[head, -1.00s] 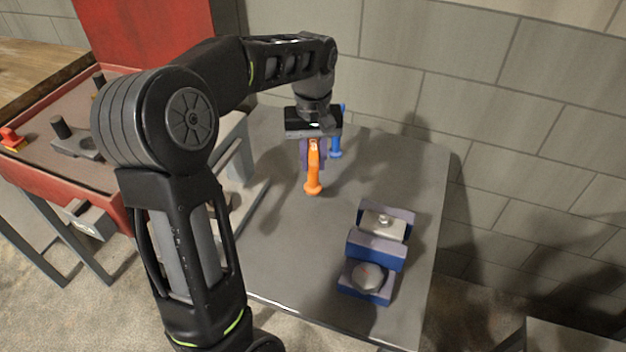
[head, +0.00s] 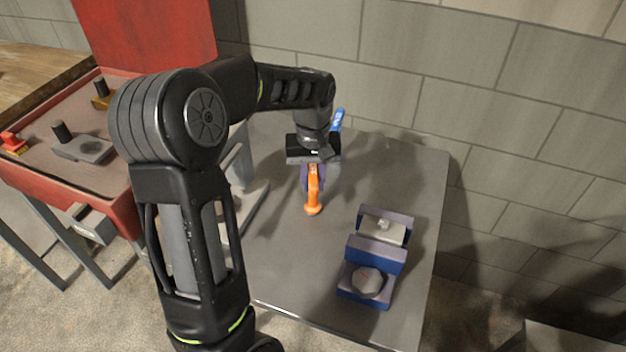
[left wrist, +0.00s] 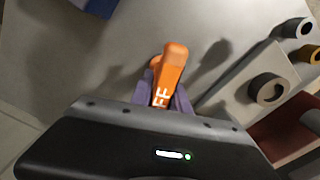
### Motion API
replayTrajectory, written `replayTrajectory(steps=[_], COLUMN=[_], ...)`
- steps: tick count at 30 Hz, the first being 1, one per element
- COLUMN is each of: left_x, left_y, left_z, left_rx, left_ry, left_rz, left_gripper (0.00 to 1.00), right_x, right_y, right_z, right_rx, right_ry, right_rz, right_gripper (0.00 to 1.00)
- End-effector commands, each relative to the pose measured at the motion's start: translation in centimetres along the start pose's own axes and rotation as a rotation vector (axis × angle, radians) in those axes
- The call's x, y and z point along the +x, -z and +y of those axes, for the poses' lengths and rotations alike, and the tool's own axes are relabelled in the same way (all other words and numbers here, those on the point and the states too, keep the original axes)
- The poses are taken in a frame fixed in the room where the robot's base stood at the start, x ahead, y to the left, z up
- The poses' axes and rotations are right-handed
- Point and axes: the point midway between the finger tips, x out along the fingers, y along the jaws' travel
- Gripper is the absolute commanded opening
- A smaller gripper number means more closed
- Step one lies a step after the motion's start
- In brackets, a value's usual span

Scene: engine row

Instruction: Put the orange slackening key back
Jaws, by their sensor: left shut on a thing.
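The orange slackening key (head: 313,196) is in my left gripper (head: 312,175), over the grey table (head: 280,265). In the left wrist view the key (left wrist: 172,68) stands up between the purple fingers of the gripper (left wrist: 165,92), with white letters on its side. The gripper is shut on it. In the head view its lower end is close to the table top; I cannot tell whether it touches. My right gripper is not in view.
A blue key (head: 337,120) stands behind my left gripper, partly hidden. A blue block holder (head: 375,250) with grey metal parts sits at the table's right front. A red tray (head: 110,190) with fittings is at the left. The table's middle is clear.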

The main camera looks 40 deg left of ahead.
Motion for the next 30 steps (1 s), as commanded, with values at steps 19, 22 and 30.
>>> replayTrajectory(steps=[19,22,30], left_x=[0.1,-0.1,-3.0], left_y=[0.0,0.0,0.1], left_z=[0.0,0.0,0.1], left_rx=[0.0,0.0,0.0], left_ry=[0.0,0.0,-0.002], left_rz=[0.0,0.0,0.005], left_gripper=[0.43,0.43,0.43], right_x=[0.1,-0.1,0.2], right_y=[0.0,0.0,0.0], right_z=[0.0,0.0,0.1], right_rx=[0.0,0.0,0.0], right_ry=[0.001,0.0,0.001], right_rz=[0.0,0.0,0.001], right_gripper=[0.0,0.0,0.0])
